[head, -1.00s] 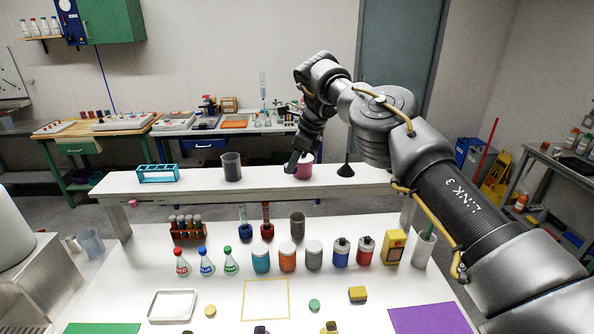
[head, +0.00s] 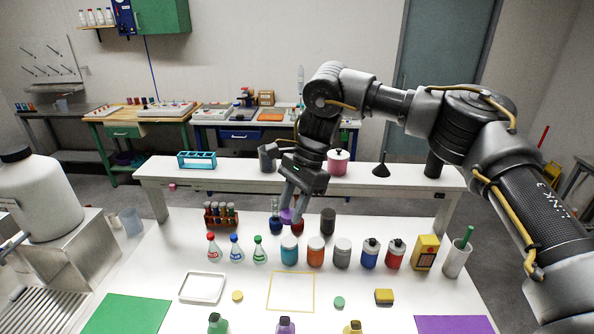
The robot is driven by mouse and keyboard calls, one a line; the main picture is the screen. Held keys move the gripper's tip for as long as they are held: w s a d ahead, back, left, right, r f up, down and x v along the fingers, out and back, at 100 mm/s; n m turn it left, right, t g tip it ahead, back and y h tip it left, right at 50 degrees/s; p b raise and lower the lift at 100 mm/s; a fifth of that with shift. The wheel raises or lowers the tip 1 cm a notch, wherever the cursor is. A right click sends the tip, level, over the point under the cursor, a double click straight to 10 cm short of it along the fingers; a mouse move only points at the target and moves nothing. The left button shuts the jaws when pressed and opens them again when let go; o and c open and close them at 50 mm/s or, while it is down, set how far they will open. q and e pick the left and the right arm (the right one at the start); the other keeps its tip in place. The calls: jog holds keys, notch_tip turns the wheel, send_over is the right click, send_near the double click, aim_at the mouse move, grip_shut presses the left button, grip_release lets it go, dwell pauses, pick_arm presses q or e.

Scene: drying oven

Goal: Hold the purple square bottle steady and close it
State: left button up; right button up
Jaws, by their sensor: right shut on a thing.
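My right gripper (head: 291,213) is shut on a small purple cap (head: 286,216). It points down and holds the cap above the back part of the white table, in front of the shelf. In the picture the fingers overlap the blue and red flasks there. The purple square bottle (head: 285,326) stands at the table's near edge, at the bottom of the picture. Its lower part is cut off by the frame, and its neck top looks dark. My left gripper is not in view, and nothing holds the bottle.
A green bottle (head: 217,323) and a yellow bottle (head: 352,327) flank the purple one. Several jars and flasks stand in a row behind the yellow square outline (head: 291,309). A white tray (head: 202,288) lies left. A raised shelf (head: 223,181) holds a pink pot (head: 339,162).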

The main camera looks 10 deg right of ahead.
jog(key=s+d+f+n+b, duration=0.1)
jog(key=s+d+f+b, duration=0.2)
jog(key=f, duration=0.5)
jog(key=s+d+f+n+b, duration=0.1)
jog(key=s+d+f+b, duration=0.3)
jog(key=f, duration=0.4)
jog(key=s+d+f+n+g+b, duration=0.1)
jog(key=s+d+f+b, duration=0.2)
jog(key=s+f+b, duration=0.2)
notch_tip(320, 180, down, 4)
jog(key=shift+s+d+f+b, duration=0.15)
jog(key=shift+s+b, duration=0.2)
jog(key=shift+b, duration=0.85)
jog(key=shift+w, duration=0.1)
